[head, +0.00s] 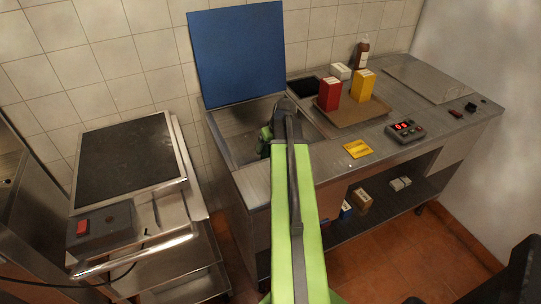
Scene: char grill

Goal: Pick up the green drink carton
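My green arm reaches forward over the open steel well (235,150) of the counter, and its far end bends down into the well. A small green and dark shape (265,141) shows there, left of the arm. It looks like the end of my arm with my gripper, but I cannot tell whether any of it is the green drink carton. The fingertips are too small and partly hidden to read. No green carton can be made out clearly elsewhere; my arm hides part of the well.
A blue lid (238,55) stands raised behind the well. Right of it, a red carton (329,94) and a yellow carton (362,85) stand on a brown tray (350,115). A yellow card (357,149) and a timer (405,130) lie nearer. A grill cart (130,160) stands left.

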